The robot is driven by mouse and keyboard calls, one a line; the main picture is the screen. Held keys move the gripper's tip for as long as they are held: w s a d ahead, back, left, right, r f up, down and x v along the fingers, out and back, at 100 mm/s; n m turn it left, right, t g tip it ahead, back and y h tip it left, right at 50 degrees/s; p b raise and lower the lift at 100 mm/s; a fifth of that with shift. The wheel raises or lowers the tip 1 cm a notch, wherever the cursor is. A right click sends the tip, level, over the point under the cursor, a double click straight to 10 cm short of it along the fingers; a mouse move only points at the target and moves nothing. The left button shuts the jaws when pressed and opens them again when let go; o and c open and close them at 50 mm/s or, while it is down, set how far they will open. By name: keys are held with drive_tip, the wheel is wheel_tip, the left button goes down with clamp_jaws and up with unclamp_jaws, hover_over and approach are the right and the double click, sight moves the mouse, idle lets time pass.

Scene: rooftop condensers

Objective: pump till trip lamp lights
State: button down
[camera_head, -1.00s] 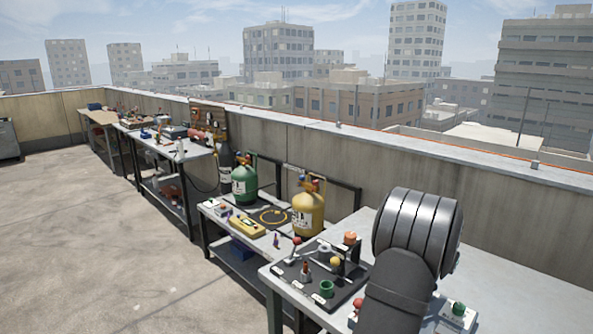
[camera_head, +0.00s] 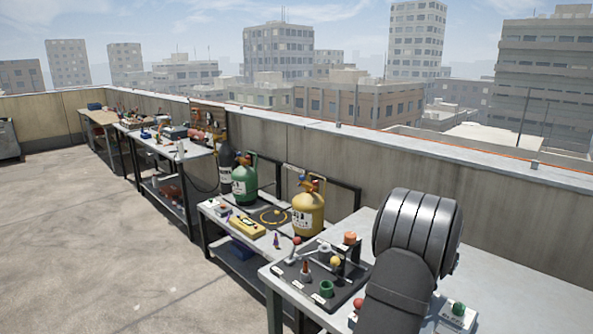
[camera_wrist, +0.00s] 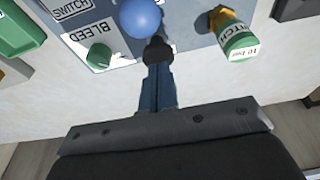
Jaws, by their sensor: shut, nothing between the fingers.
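In the wrist view my gripper (camera_wrist: 158,52) is shut and empty. Its dark fingertips are just below a blue ball knob (camera_wrist: 140,16); I cannot tell whether they touch it. The knob stands over a grey-blue panel (camera_wrist: 120,58) with labels reading SWITCH and BLEED. A green knob (camera_wrist: 99,55) sits beside the BLEED label. A green and white cylinder (camera_wrist: 236,38) with small print stands right of the fingertips. I cannot make out a trip lamp. In the head view my arm hides the gripper and the blue knob.
In the head view, a black board (camera_head: 312,283) with ball-topped levers and a green ring lies left of my arm. A grey box (camera_head: 449,322) with a green knob is right of it. A yellow cylinder (camera_head: 308,211) and a green one (camera_head: 244,183) stand further back.

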drive_tip(key=shift+f, duration=1.4)
drive_tip(key=shift+r, duration=1.8)
drive_tip(key=shift+f, duration=0.3)
drive_tip(key=shift+f, duration=1.5)
drive_tip(key=shift+r, duration=0.2)
drive_tip(key=shift+r, duration=1.6)
drive_tip(key=shift+f, duration=0.3)
